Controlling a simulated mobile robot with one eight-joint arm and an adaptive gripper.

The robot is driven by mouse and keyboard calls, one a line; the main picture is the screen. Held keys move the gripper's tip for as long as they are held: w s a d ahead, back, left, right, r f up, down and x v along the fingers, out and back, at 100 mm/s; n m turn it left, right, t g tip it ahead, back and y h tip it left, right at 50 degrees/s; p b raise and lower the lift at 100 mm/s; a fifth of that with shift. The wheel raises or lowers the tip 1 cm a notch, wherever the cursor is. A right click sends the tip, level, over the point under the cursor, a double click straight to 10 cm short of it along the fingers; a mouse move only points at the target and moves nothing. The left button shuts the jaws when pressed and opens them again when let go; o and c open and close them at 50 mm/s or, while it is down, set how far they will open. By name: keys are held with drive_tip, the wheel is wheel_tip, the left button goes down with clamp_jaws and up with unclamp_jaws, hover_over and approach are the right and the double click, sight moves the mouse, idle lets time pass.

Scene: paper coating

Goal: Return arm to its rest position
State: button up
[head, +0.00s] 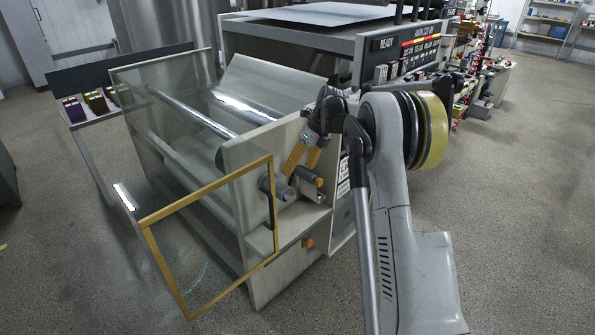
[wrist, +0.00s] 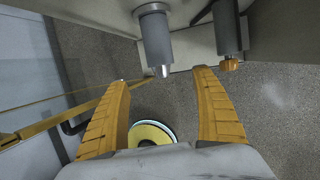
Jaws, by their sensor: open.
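My arm reaches up and over at the right of the head view, with its wrist beside the near end of the coating machine (head: 240,160). My gripper (head: 285,175) has yellow fingers and points down toward a grey roller end (head: 283,190) on the machine's side. In the wrist view my gripper (wrist: 165,80) is open, with its two yellow fingers wide apart. The grey roller end (wrist: 156,40) shows beyond and between the fingertips. Nothing is held between the fingers. From these views I cannot tell whether a finger touches the machine.
A yellow-framed clear door (head: 215,240) stands open at the machine's near side. A second cylinder with an orange tip (wrist: 229,65) is close to the right finger. A rack (head: 90,112) stands at the left. The floor (head: 530,220) at the right is clear.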

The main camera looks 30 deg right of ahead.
drive_tip(key=s+a+r+n+t+h, duration=0.2)
drive_tip(key=s+a+r+n, duration=1)
drive_tip(key=s+r+n, duration=0.3)
drive_tip(key=s+a+f+n+t, duration=0.1)
drive_tip(key=s+n, duration=0.4)
drive_tip(key=s, duration=0.2)
drive_tip(key=s+a+f+n+t+h, duration=0.1)
drive_tip(key=s+a+f+n, duration=0.1)
drive_tip(key=s+n, duration=0.4)
drive_tip(key=s+a+f+n+t, duration=0.1)
drive_tip(key=s+a+f+n, duration=0.1)
drive_tip(key=s+n, duration=0.4)
drive_tip(key=s, duration=0.3)
drive_tip(key=shift+a+f+h, duration=0.25)
drive_tip(key=shift+h, duration=0.05)
drive_tip(key=shift+s, duration=0.1)
